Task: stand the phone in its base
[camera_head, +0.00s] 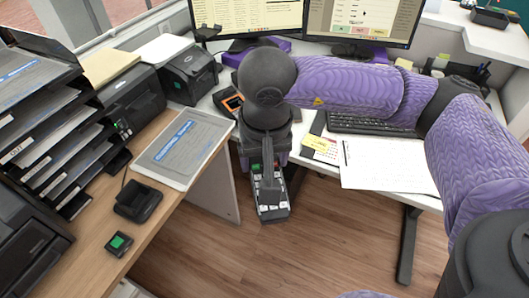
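The phone (270,207) is a dark handset with light keys and a small green patch near its top end. My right gripper (267,175) is shut on it, seen from above. The phone hangs past the desk edges, over the wood floor in the picture. Its base (138,202) is a black cradle on the wooden counter at the left, empty and well apart from the phone. The fingertips are partly hidden by my wrist. My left gripper is not in view.
A grey folder (178,152) with a blue label lies on the counter between base and phone. A small black box with a green top (117,243) sits in front of the base. Paper trays (45,150) and printers stand left; a keyboard (372,125) and papers lie right.

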